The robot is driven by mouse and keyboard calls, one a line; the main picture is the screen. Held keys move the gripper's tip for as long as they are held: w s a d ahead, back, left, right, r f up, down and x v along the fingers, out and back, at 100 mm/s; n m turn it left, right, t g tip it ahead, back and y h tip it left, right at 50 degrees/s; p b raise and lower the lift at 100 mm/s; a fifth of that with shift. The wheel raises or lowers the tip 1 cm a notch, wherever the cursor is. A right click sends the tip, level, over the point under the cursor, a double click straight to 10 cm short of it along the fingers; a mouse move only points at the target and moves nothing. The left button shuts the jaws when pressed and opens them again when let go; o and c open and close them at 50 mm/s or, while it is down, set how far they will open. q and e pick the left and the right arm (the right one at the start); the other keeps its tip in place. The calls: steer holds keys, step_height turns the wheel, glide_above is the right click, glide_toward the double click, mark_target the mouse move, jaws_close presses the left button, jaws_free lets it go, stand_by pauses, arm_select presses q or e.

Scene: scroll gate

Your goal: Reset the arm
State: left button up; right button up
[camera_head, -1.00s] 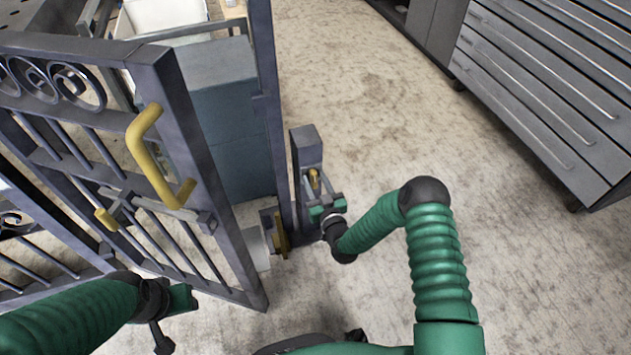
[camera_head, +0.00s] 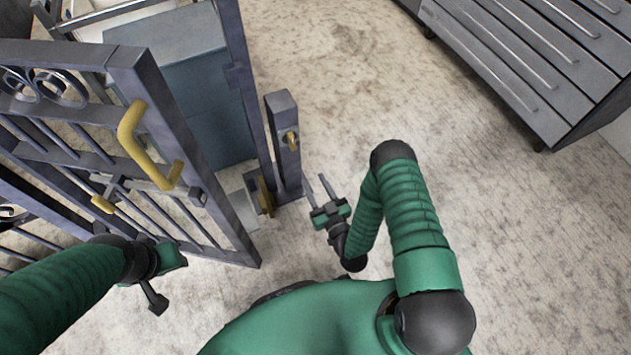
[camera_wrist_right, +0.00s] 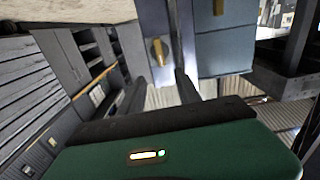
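The dark metal scroll gate (camera_head: 141,75) stands swung open at the left in the head view, with a yellow handle (camera_head: 131,140) on it. A short post (camera_head: 283,130) with a small brass knob (camera_head: 291,141) stands beside the gate frame; the knob also shows in the right wrist view (camera_wrist_right: 158,52). My right gripper (camera_head: 323,190) is open and empty, its two fingers apart, just right of the post and not touching it. My left gripper (camera_head: 168,275) is low at the left, in front of the gate; its fingers are not clear enough to judge.
A blue-grey cabinet (camera_head: 205,90) stands behind the gate frame. A grey drawer unit (camera_head: 520,60) is at the upper right. The floor (camera_head: 370,90) between the post and the drawers is clear.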

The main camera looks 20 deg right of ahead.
stand_by(0.4)
steer(key=w+r+n+g+y, duration=0.1)
steer(key=w+r+n+g, duration=0.25)
steer(key=r+g, duration=0.45)
steer(key=s+r+m+g+h, duration=0.15)
steer(key=s+r+g, duration=0.3)
steer(key=s, duration=0.45)
steer(key=s+r+m+g, duration=0.3)
steer(key=s+r, duration=0.2)
steer(key=s, duration=0.4)
steer(key=w+p+v, duration=0.3)
steer(key=p+v, duration=1.3)
steer(key=p, duration=0.1)
steer(key=w+r+p+v, duration=0.1)
steer(key=w+p+v, duration=0.3)
steer(key=p+v, duration=1.3)
steer(key=shift+r, duration=0.65)
steer(key=shift+a, duration=0.15)
